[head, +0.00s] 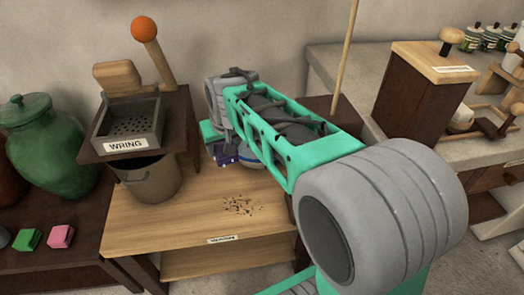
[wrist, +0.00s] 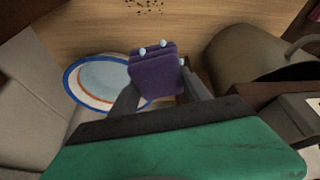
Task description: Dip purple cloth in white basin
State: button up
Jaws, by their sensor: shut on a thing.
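The purple cloth (wrist: 155,74) is between the fingers of my gripper (wrist: 160,82) in the wrist view, with small pale drop-like spots on it. The gripper is shut on it. The white basin (wrist: 80,97) has a blue rim and an orange ring, and holds pale water. In the wrist view the cloth overlaps the basin's right edge; I cannot tell its height above the table. In the head view a bit of the cloth (head: 226,154) shows under my arm, left of the basin (head: 250,164), which my arm mostly hides.
A wringer box (head: 130,124) labelled WRING, with an orange-knobbed lever, stands above a brown bucket (head: 150,181) beside the gripper. Dark crumbs (head: 241,206) lie on the wooden table (head: 170,225), whose front is clear. A green jar (head: 48,150) and coloured blocks stand at the left.

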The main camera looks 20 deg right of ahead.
jog(key=shift+f+b, duration=4.6)
jog(key=shift+f, duration=3.3)
notch_tip(320, 180, up, 12)
jog(key=p, duration=1)
jog(key=shift+r, duration=0.25)
